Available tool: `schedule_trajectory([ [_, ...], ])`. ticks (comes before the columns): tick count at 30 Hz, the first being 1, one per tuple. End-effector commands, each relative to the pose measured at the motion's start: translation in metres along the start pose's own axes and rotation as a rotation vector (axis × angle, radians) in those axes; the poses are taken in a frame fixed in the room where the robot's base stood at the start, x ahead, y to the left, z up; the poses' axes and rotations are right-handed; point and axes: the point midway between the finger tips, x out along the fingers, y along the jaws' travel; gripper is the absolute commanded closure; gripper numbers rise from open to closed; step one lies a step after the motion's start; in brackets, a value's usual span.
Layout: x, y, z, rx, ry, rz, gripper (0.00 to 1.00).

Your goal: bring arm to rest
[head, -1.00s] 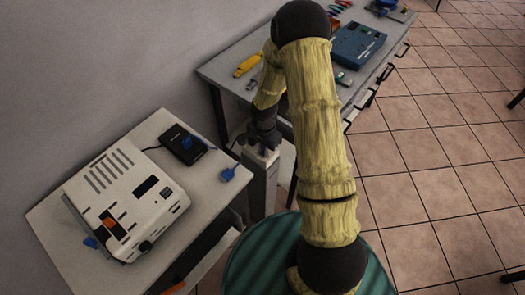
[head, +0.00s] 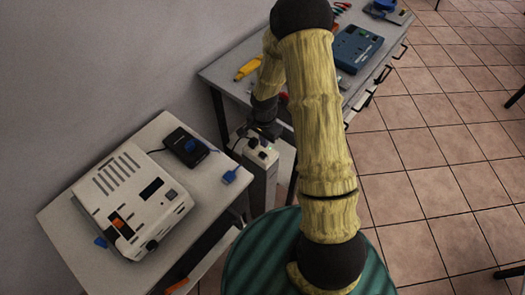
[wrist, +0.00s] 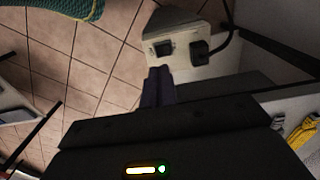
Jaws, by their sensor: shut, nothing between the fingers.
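My arm, with yellow bamboo-like links and black joints, reaches up and over in the head view. My gripper (head: 266,132) is at its far end, low between the two tables and just behind the top of a pale socket post (head: 258,155). In the wrist view my gripper's fingers (wrist: 158,82) are together with nothing between them. The post's top (wrist: 180,45) shows just past the fingertips, with one bare socket and a black plug with its cable (wrist: 205,50). I cannot tell whether the fingers touch the post.
A near table (head: 205,205) holds a white device (head: 133,205), a black box (head: 180,143) and a blue connector (head: 230,176). A back workbench (head: 225,72) carries a yellow tool (head: 247,68) and a blue case (head: 356,47). Tiled floor (head: 440,170) at right is mostly clear.

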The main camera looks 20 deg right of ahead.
Motion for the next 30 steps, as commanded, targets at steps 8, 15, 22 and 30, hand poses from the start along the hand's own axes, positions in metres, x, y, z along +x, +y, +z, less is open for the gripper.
schedule_trajectory([
  [8, -0.008, 0.000, 0.000, 0.000, 0.000, 0.000, 1.00],
  [15, -0.007, 0.000, 0.000, 0.000, 0.000, 0.000, 1.00],
  [22, -0.011, 0.000, 0.000, -0.009, 0.002, -0.002, 1.00],
  [30, -0.067, 0.014, 0.008, -0.193, 0.046, -0.024, 1.00],
])
